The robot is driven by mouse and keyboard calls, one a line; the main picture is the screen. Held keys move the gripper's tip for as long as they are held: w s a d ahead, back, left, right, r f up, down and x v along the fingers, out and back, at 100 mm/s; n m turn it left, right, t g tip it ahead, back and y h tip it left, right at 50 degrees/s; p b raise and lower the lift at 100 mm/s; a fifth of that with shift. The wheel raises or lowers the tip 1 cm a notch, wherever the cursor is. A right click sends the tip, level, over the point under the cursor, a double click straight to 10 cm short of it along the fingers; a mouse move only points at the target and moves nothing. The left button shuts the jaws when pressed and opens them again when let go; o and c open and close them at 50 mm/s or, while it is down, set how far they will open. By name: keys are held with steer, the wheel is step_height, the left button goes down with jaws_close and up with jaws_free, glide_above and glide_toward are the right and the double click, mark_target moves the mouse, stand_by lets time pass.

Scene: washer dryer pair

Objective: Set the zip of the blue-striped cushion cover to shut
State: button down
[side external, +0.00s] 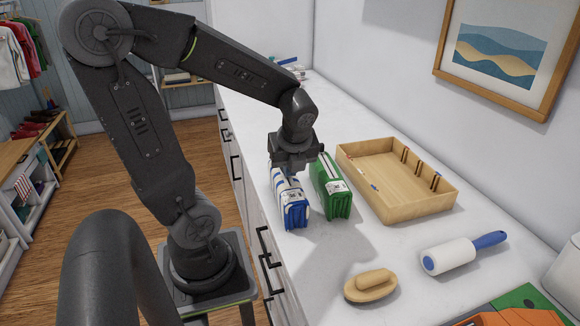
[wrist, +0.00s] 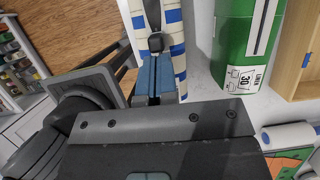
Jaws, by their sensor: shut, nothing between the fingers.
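The blue-striped cushion cover (side external: 292,205), white with blue bands, stands on the white counter. My gripper (side external: 288,172) is over its far part, close above or touching; I cannot tell which. In the wrist view the cover (wrist: 174,30) lies beneath the fingers, its striped sides flanking a grey strip. A small dark piece (wrist: 156,43), perhaps the zip slider, sits on that strip just beyond the fingertips. My gripper's fingers (wrist: 154,78) are together with nothing between them. The fingers and wrist hide part of the cover, and the zip's state is unclear.
A green folded cover (side external: 330,187) stands close to the right of the striped one. A wooden tray (side external: 424,208) lies farther right. A wooden-backed brush (side external: 371,286) and a lint roller (side external: 450,256) are nearer the camera. Bare counter lies in front of the covers.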

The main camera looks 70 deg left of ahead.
mark_target(289, 182)
steer(key=a, duration=0.8)
steer(key=shift+w+a, duration=0.15)
steer(key=shift+w, duration=0.1)
steer(key=shift+d, duration=0.5)
steer(key=d, duration=0.2)
steer(key=shift+d, duration=0.4)
steer(key=v, duration=1)
steer(key=s+d+f+n+t+h, duration=0.1)
steer(key=d+n+t+h, duration=0.3)
steer(key=d+n, duration=1.2)
steer(key=s+n+t, duration=0.1)
steer(key=n, duration=0.1)
steer(key=shift+n, duration=0.4)
